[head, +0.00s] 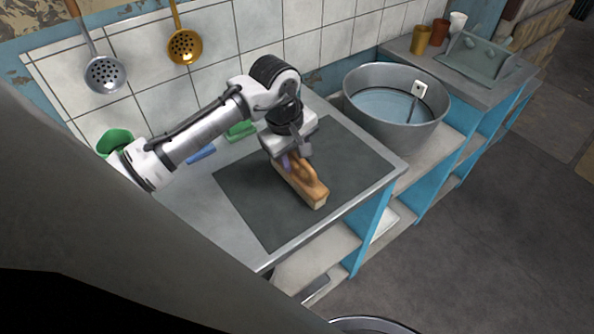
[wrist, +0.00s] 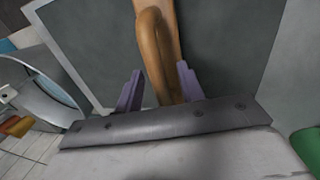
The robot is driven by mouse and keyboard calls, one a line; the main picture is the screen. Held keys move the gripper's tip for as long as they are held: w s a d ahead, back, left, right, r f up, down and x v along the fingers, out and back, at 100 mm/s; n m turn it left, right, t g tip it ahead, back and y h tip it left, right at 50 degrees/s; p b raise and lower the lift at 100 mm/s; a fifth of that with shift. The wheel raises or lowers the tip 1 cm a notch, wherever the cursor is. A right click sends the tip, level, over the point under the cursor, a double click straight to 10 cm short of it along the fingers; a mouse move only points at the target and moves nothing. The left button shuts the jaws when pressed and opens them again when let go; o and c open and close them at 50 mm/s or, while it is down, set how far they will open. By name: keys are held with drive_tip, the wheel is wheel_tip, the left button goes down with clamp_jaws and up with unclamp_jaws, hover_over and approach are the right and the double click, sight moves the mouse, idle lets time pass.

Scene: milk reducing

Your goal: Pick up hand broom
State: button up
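The hand broom (head: 303,184) has an orange-brown wooden body with a raised loop handle and a pale lower edge. It rests on the dark mat on the counter. My gripper (head: 291,160) is over the broom's far end, pointing down. In the wrist view, the broom's handle (wrist: 155,45) runs up the picture between the two purple fingers of my gripper (wrist: 158,90). The fingers stand apart, one on each side, with a visible gap at the left finger. The broom's underside is hidden.
The dark mat (head: 250,215) is otherwise clear around the broom. A blue block (head: 201,153) and green items lie behind my arm. A large metal tub (head: 395,130) stands to the right. Two ladles hang on the tiled wall. The counter's front edge is close.

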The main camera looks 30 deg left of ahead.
clamp_jaws()
drive_tip(key=shift+r, duration=0.1)
idle(0.3)
